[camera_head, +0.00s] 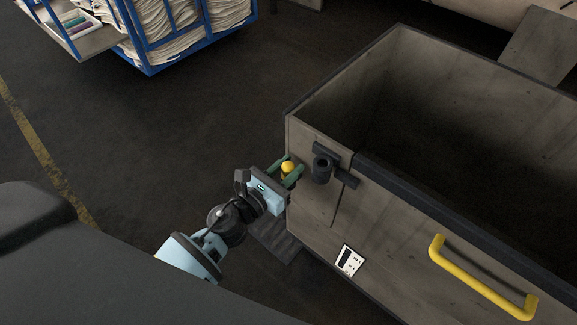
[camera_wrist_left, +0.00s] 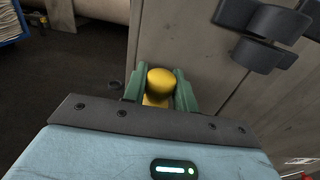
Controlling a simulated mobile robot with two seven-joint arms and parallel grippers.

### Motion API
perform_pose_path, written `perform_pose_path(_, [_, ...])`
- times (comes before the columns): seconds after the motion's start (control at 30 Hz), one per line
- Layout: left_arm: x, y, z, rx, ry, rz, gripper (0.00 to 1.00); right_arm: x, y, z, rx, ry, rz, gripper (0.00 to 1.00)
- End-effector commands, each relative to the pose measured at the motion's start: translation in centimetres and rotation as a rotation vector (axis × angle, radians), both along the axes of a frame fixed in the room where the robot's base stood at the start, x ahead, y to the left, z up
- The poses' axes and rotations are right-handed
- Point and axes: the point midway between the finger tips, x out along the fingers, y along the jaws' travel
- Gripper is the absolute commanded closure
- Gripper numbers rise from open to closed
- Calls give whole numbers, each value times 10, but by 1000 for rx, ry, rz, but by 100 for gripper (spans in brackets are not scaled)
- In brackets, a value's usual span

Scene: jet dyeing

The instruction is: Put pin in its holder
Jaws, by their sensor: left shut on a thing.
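My left gripper (camera_head: 289,173) is shut on the pin (camera_head: 288,166), whose rounded yellow head shows between the green fingers. The left wrist view shows the pin (camera_wrist_left: 160,82) from above, with its lower part mostly hidden by my gripper (camera_wrist_left: 160,92). The dark holder (camera_head: 321,168) is a round open socket on the front of the grey metal bin, just right of the pin. It also shows at the upper right of the left wrist view (camera_wrist_left: 262,52). The pin is apart from the holder. My right gripper is not in view.
The deep grey bin (camera_head: 420,200) fills the right side, with a dark rim and a yellow handle (camera_head: 480,282). A white label (camera_head: 349,260) is on its front. A blue cart (camera_head: 150,68) with stacked cloth stands at the upper left. Dark floor between them is clear.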

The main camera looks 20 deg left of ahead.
Motion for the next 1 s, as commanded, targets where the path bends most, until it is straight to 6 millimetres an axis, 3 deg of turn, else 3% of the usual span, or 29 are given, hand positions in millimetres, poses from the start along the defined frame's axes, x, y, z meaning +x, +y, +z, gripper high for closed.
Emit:
perform_pose_path(0.3, [0,0,0,0,-1,0,96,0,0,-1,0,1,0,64])
perform_pose_path(0.33, [0,0,0,0,-1,0,68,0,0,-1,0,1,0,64])
perform_pose_path(0.5, [0,0,0,0,-1,0,47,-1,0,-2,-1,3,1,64])
perform_pose_path(0.83, [-3,1,-1,0,1,0,47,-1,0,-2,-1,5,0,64])
perform_pose_path(1.0, [-22,8,-2,1,3,-1,47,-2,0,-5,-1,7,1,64])
